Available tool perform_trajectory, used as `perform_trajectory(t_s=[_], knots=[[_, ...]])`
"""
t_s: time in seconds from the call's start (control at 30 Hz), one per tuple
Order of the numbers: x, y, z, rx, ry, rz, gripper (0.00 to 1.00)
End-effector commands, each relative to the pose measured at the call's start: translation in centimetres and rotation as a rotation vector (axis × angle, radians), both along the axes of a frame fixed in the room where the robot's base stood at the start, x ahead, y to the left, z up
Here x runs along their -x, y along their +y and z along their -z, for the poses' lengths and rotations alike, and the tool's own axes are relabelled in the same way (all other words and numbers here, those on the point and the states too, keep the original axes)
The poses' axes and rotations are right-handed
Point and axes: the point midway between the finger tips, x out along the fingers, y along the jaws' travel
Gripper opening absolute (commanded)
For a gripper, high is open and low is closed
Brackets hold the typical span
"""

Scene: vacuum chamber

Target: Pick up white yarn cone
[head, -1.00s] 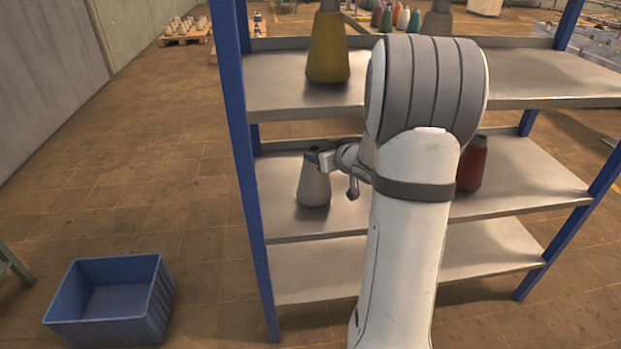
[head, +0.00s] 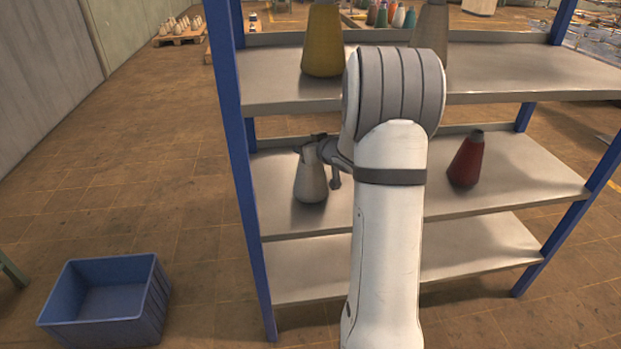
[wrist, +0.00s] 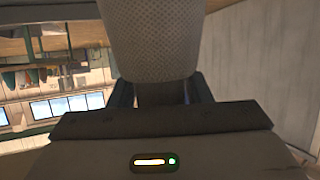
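The white yarn cone (head: 311,182) stands upright on the left part of the middle shelf (head: 400,213). Its wide, dotted body (wrist: 157,40) fills the upper middle of the wrist view, with its narrow dark tip towards my gripper. My gripper (head: 317,152) is at the cone's top in the head view. In the wrist view its fingers (wrist: 160,92) stand on either side of the tip. A thin bright gap shows beside the right finger, so it looks open around the tip. My arm hides part of the shelf.
A yellow cone (head: 323,42) and a grey-beige cone (head: 432,38) stand on the upper shelf (head: 520,75). A red cone (head: 466,160) stands to the right on the middle shelf. A blue post (head: 233,150) is close left. A blue crate (head: 108,325) sits on the floor.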

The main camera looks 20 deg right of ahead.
Motion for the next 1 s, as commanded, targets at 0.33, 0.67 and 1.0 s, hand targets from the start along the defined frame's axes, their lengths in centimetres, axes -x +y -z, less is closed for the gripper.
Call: perform_trajectory(t_s=[0.33,0.67,1.0], knots=[[0.02,0.05,0.07,0.000,0.001,-0.001,0.15],[0.05,0.09,0.17,0.000,0.004,-0.001,0.00],[0.04,0.13,0.03,0.000,0.003,-0.002,0.00]])
